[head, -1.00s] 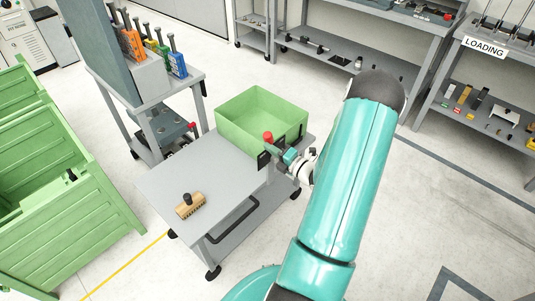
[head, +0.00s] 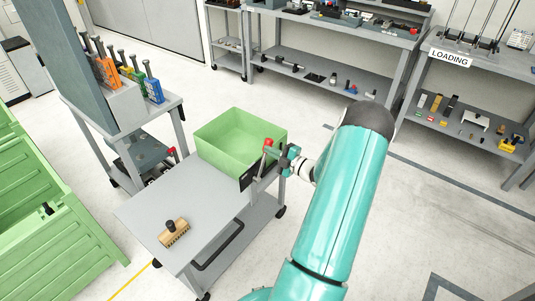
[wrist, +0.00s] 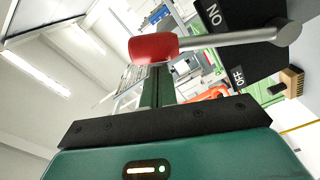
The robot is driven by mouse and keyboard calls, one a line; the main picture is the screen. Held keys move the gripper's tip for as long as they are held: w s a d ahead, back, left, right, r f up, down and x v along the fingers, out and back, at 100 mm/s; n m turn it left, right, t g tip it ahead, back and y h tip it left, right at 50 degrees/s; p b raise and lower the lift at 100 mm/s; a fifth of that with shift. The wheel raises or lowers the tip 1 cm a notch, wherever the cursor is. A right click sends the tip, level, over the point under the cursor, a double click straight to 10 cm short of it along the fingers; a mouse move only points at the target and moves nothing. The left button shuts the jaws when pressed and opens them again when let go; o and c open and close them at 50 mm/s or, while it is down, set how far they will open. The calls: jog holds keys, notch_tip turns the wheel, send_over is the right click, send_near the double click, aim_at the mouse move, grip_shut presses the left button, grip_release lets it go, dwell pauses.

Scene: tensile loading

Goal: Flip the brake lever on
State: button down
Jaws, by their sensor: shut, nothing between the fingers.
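The brake lever (wrist: 153,47) has a red handle on a grey rod and crosses the upper part of the wrist view. Its rod runs to a pivot at the right, on a black plate (wrist: 262,62) with white ON and OFF labels. In the picture the rod passes between the two labels. In the head view the red handle (head: 267,144) stands above the black plate (head: 247,178) at the cart's right edge. My gripper (head: 287,157) is shut and empty, close beside the handle. Its green fingers (wrist: 156,85) point at the handle; whether they touch is unclear.
The grey cart (head: 155,205) carries a green bin (head: 215,155) and a wooden brush-like block (head: 173,234). A side table with colored tools (head: 130,80) stands behind left. A large green crate (head: 60,245) is at left. The floor right of my arm is clear.

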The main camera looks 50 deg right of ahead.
jog(key=shift+d+f, duration=0.1)
jog(key=shift+d, duration=0.25)
dwell(0.3)
